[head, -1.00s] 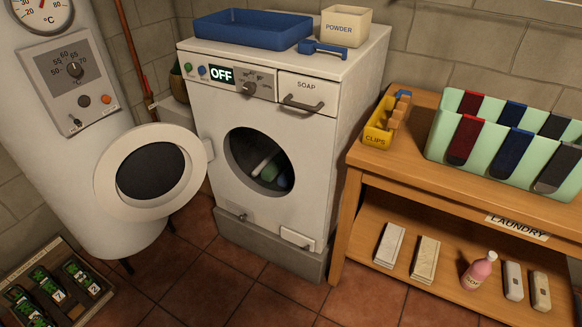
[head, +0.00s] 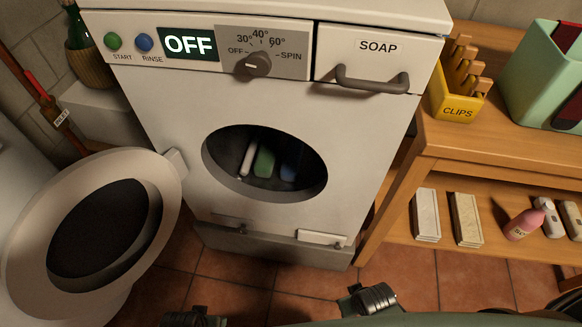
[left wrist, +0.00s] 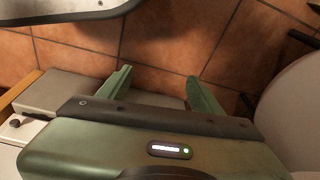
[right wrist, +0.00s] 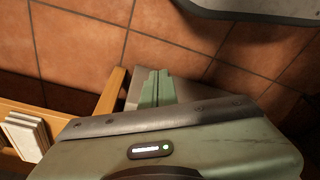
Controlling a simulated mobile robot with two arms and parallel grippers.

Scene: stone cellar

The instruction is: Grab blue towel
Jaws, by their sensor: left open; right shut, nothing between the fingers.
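Inside the dark drum of the open washing machine (head: 300,225) lie a whitish roll, a green roll and a blue roll. The blue towel (head: 288,171) seems to be the blue one, at the right of the three, partly in shadow. My left gripper (left wrist: 160,86) is open and empty over the tiled floor in the left wrist view. My right gripper (right wrist: 157,86) is shut with nothing in it in the right wrist view. The towel shows in neither wrist view. In the head view only parts of my arms show at the bottom edge, well below the drum opening.
The round washer door (head: 22,245) stands swung open to the left. The soap drawer handle (head: 372,80) juts out above right. A wooden table (head: 470,140) with yellow clips box (head: 457,106) and green bin (head: 535,75) stands close on the right. The drum opening is unobstructed.

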